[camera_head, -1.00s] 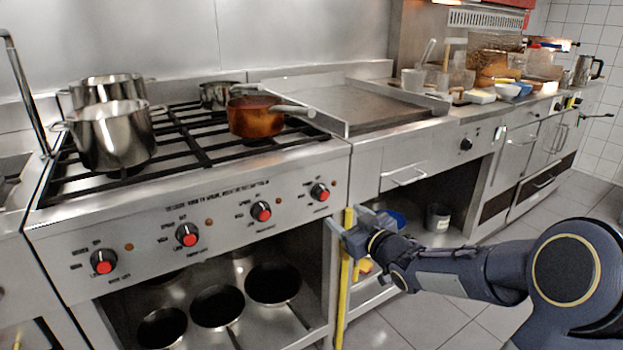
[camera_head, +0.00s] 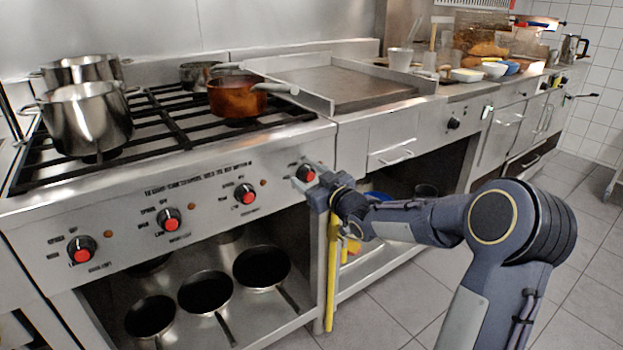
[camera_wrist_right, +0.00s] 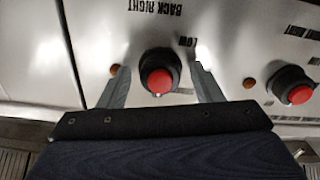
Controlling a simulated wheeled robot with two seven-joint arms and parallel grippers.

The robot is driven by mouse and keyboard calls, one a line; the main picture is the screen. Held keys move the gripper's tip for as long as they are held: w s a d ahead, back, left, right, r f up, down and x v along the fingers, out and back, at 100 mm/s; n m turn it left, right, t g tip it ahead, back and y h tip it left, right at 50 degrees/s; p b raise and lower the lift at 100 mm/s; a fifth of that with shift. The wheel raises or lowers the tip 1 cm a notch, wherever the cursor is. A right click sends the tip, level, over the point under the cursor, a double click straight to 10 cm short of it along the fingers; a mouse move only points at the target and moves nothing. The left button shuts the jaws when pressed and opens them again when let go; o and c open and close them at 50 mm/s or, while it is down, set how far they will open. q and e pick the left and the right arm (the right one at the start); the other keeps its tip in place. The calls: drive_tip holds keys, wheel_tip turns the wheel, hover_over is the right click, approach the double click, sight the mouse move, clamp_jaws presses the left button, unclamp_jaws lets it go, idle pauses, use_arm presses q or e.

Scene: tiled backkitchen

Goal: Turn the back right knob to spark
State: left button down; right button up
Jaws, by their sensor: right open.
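The back right knob (camera_head: 306,173) is the rightmost of the red-capped black knobs on the stove's front panel. In the right wrist view the same knob (camera_wrist_right: 159,80) sits between my finger tips, under the upside-down label "BACK RIGHT", with "LOW" beside it. My right gripper (camera_head: 317,182) is at the panel's right end, partly covering the knob in the head view. In the wrist view its two fingers (camera_wrist_right: 159,76) are spread on either side of the knob, with gaps visible. Whether the tips reach the panel is unclear. My left gripper is not in view.
Other red-capped knobs (camera_head: 245,194) line the panel to the left. Steel pots (camera_head: 88,122) and a copper pan (camera_head: 237,98) stand on the burners. A yellow vertical bar (camera_head: 332,270) is below my right gripper. The tiled floor (camera_head: 375,310) at the front is clear.

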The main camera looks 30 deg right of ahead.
drive_tip(key=shift+c, duration=0.5)
drive_tip(key=c, duration=0.9)
drive_tip(key=shift+f+n+b, duration=0.2)
drive_tip(key=shift+n+b, duration=1.5)
drive_tip(key=shift+b, duration=0.1)
drive_tip(key=shift+r+n+b, duration=0.1)
drive_tip(key=shift+n+b, duration=1.3)
drive_tip(key=shift+n, duration=0.9)
drive_tip(key=o, duration=1)
drive_tip(key=shift+s+r, duration=0.1)
drive_tip(key=shift+s, duration=0.05)
